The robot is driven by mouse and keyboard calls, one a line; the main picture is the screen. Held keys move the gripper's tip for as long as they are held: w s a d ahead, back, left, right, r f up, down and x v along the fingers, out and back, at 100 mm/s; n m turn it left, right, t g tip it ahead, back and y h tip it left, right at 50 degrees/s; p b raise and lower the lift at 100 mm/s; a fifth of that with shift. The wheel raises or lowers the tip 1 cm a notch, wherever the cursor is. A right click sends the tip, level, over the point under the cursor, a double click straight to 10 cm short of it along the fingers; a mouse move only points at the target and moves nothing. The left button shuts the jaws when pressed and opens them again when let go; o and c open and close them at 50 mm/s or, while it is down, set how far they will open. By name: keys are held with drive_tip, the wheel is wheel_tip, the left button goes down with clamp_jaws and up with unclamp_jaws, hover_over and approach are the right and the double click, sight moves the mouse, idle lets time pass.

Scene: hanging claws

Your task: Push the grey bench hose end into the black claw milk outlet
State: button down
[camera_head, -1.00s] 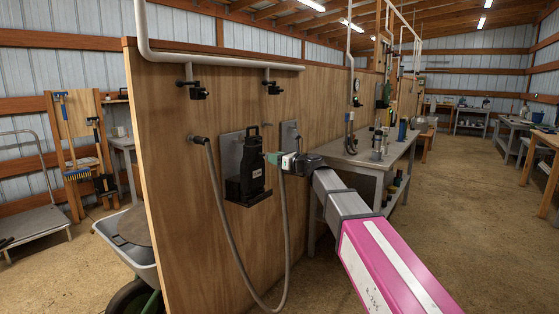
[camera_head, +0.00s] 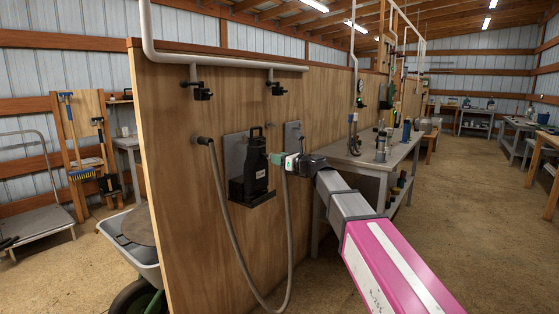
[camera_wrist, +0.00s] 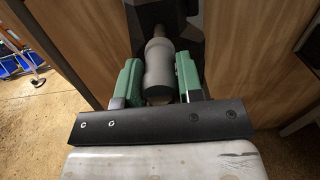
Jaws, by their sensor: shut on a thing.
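The grey hose end (camera_wrist: 158,70) is held upright between the green fingers of my gripper (camera_wrist: 158,82) in the wrist view. In the head view my gripper (camera_head: 280,160) is shut at the right side of the black claw (camera_head: 255,165), close to it. The claw hangs on the wooden wall. In the wrist view the claw's dark body (camera_wrist: 190,40) is just beyond the hose end, and a narrow brownish tip shows above the grey sleeve. I cannot tell whether the tip touches or enters the milk outlet.
The grey hose (camera_head: 222,210) runs from a wall fitting and hangs in a long loop up to my gripper. A wooden wall (camera_head: 180,200) stands behind the claw. A workbench (camera_head: 375,160) stands to the right, and a wheelbarrow (camera_head: 130,240) to the left.

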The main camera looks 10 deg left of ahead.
drive_tip(key=shift+x, duration=1.85)
drive_tip(key=c, duration=0.7)
unclamp_jaws()
